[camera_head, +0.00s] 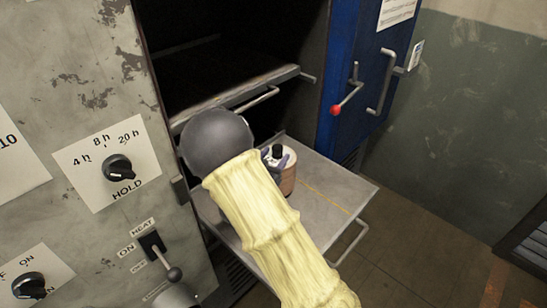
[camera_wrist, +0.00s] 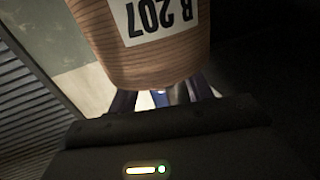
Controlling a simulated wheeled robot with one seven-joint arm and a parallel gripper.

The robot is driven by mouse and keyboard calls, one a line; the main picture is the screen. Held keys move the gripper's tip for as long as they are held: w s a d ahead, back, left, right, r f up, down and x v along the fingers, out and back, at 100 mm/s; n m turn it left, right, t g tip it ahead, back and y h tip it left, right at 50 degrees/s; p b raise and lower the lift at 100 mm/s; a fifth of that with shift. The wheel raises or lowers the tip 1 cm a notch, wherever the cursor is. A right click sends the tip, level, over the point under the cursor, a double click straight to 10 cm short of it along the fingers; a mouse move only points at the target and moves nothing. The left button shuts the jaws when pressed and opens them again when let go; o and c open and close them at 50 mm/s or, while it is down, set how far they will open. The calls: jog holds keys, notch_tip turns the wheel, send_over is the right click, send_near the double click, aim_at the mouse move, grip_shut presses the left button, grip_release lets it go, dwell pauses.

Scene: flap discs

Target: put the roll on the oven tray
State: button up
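The roll (camera_head: 287,180) is a tan, banded cylinder with a dark knob at its top end. In the wrist view the roll (camera_wrist: 150,62) fills the upper middle, with a white label whose code reads upside down. My gripper (camera_head: 278,156) has its purple-blue fingers on either side of the knob and seems shut on it. In the wrist view my gripper's fingers (camera_wrist: 163,98) run behind the roll, so the tips are hidden. The oven tray (camera_head: 330,190) is a grey plate pulled out below; the roll looks upright at it, but whether it touches cannot be told.
The oven's blue door (camera_head: 362,75) stands open at the right, with a red-knobbed lever (camera_head: 347,100). A higher shelf (camera_head: 235,95) juts out at the back left. The control panel (camera_head: 75,110) is at the left. The right part of the tray is clear.

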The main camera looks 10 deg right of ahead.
jog(key=shift+r, duration=0.15)
jog(key=v, duration=1.2)
jog(key=shift+b, duration=0.35)
notch_tip(320, 180, down, 2)
jog(key=w+d+n+g+y, duration=0.2)
jog(key=w+g+y, duration=0.1)
jog(key=y, duration=0.4)
jog(key=s+d+n+g+y, duration=0.2)
jog(key=s+d+g, duration=0.2)
jog(key=s, duration=0.5)
jog(key=s+d+n+g+y, duration=0.2)
jog(key=s+d+n+g, duration=0.1)
jog(key=s, duration=0.6)
jog(key=shift+s+d+r+n+g, duration=0.25)
jog(key=shift+d+r+n+g, duration=0.1)
jog(key=shift+d+g, duration=0.55)
